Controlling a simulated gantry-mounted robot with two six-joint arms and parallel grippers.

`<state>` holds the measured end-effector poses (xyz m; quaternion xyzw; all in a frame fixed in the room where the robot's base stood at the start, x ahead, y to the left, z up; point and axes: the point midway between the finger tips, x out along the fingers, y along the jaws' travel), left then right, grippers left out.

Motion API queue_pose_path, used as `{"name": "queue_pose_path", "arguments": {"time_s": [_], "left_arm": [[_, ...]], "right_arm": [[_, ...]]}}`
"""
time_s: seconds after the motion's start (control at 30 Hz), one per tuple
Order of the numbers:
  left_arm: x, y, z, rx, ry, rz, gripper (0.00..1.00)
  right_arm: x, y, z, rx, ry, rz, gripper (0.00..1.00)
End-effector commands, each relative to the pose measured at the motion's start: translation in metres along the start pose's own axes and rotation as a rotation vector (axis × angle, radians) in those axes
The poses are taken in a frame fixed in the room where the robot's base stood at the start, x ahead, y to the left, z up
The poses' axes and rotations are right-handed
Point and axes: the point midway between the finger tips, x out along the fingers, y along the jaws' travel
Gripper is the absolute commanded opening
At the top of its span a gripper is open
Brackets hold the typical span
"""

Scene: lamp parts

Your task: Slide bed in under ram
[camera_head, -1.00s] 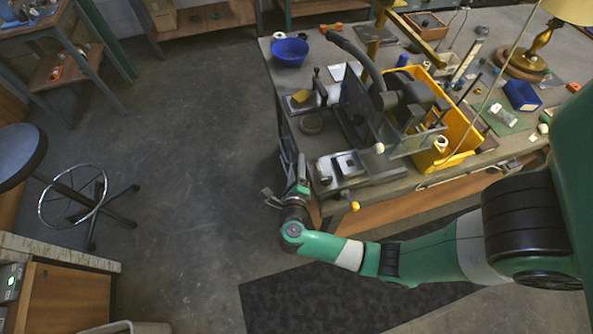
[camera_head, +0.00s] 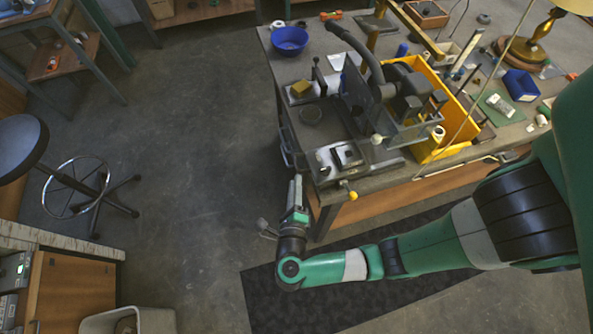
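A grey machine (camera_head: 385,92) stands at the near left corner of the workbench, with dark upright parts and a clear guard. I take the low metal slide with a pale block (camera_head: 346,154) at its front to be the bed; it sits out at the bench's near edge. A lever with a yellow ball knob (camera_head: 352,195) sticks out below it. The ram cannot be made out clearly behind the dark parts. My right gripper (camera_head: 298,184) is beside the bench corner, left of and below the bed, apart from it. Its finger opening is unclear. My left gripper is not in view.
A yellow bin (camera_head: 462,128) stands right of the machine, a blue bowl (camera_head: 290,40) at the bench's left end. The floor left of the bench is clear up to a stool (camera_head: 22,148).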

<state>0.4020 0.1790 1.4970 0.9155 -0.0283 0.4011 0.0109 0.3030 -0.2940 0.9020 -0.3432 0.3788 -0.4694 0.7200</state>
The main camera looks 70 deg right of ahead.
Motion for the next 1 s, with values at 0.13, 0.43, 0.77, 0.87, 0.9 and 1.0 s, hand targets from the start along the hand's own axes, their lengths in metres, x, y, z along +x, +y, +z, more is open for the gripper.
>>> {"name": "queue_pose_path", "arguments": {"time_s": [0.13,0.43,0.77,0.87,0.9,1.0], "left_arm": [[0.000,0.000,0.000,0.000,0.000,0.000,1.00],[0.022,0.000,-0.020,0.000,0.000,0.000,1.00],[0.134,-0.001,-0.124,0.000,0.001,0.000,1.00],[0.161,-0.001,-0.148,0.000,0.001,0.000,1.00],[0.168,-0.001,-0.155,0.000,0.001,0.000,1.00],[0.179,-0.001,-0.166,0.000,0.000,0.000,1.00]], "right_arm": [[0.000,0.007,-0.001,-0.324,-0.001,0.027,0.00],[-0.002,0.057,-0.025,-1.596,-0.058,0.310,0.00],[-0.018,-0.003,0.011,-2.494,-0.394,0.914,0.00],[-0.015,-0.034,0.032,-2.431,-0.381,1.011,0.00],[-0.012,-0.045,0.041,-2.411,-0.367,1.023,0.00],[-0.004,-0.065,0.058,-2.369,-0.346,1.029,0.00]]}}
